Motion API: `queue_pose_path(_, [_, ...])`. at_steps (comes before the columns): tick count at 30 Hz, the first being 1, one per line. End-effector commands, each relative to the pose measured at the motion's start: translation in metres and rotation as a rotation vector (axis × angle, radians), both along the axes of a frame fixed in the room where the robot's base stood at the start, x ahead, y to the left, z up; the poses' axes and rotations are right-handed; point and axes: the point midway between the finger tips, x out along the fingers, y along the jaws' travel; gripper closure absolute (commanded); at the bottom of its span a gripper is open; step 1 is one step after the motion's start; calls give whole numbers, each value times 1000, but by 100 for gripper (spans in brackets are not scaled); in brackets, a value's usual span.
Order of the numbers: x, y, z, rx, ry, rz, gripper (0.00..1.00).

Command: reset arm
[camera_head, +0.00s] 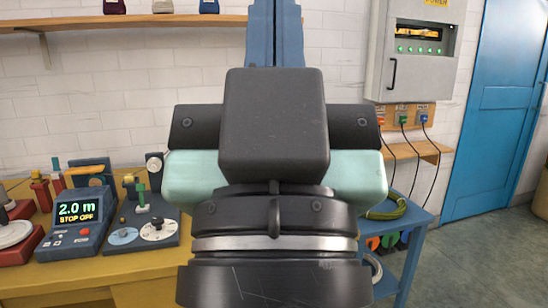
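My gripper (275,30) stands upright in the middle of the picture, seen from behind. Its mint and black hand body is wide, with a black box in front of its centre. Two blue fingers rise side by side above the box, with only a thin seam between them. Their tips are cut off by the top edge. Nothing shows between the visible parts of the fingers.
A yellow bench (65,273) at left holds a meter with a lit display (80,217) and several instruments. A wall shelf (150,20) runs above. At right are a blue side table (412,222), a grey cabinet (418,50), hanging cables and a blue door (500,110). Floor is open at far right.

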Motion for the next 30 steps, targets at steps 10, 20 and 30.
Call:
queue_pose_path(10, [1,1,125,1,1,4,100])
queue_pose_path(20, [1,1,225,2,2,6,100])
queue_pose_path(30, [1,1,272,2,2,6,100])
